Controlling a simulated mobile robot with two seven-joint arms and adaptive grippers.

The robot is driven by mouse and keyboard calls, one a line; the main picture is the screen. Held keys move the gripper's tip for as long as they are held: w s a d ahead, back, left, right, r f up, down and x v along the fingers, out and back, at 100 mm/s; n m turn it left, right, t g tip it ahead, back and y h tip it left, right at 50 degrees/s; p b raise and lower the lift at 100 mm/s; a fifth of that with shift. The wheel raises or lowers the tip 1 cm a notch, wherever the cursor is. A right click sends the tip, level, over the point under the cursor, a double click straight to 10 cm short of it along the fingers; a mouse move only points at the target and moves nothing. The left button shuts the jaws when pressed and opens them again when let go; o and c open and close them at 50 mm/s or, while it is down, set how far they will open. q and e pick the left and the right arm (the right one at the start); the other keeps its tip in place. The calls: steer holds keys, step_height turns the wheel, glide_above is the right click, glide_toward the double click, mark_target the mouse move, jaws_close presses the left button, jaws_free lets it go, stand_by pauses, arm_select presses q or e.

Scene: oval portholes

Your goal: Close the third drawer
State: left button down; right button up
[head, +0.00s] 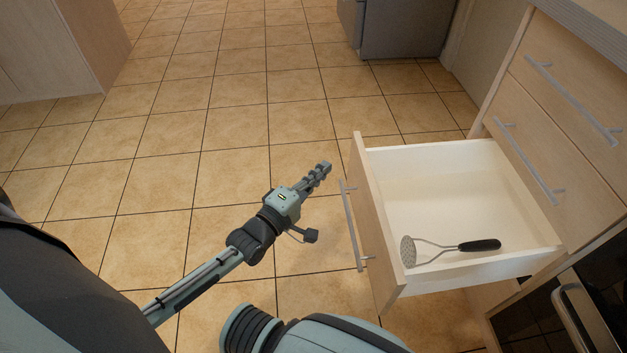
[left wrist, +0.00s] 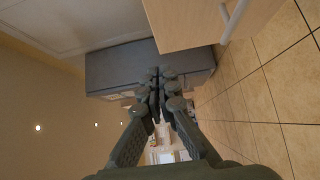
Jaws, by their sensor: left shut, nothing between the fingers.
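The third drawer (head: 375,215) is pulled far out of the cabinet on the right in the head view. Its light wood front faces left and carries a grey bar handle (head: 351,228). A potato masher (head: 450,247) with a black grip lies inside near the drawer's near side. My left gripper (head: 325,168) is shut and empty, a little left of the drawer front's far end, apart from it. In the left wrist view the shut fingers (left wrist: 157,85) show, with a wooden front (left wrist: 190,20) and part of a handle (left wrist: 232,18) at the top. My right gripper is not in view.
Two shut drawers (head: 575,100) with bar handles sit above the open one. An oven (head: 575,310) stands at the lower right. A grey appliance (head: 400,28) stands at the back. The tiled floor (head: 230,120) left of the drawer is clear.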

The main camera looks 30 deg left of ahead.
mark_target(358, 150)
arm_select(q)
steer(key=w+d, duration=0.2)
steer(key=w, duration=0.1)
steer(key=w+d, duration=0.1)
steer(key=w, duration=0.1)
steer(key=shift+w, duration=0.15)
steer(key=shift+w+d, duration=0.4)
steer(key=shift+d, duration=0.15)
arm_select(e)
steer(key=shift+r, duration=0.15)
arm_select(q)
steer(key=shift+w, duration=0.1)
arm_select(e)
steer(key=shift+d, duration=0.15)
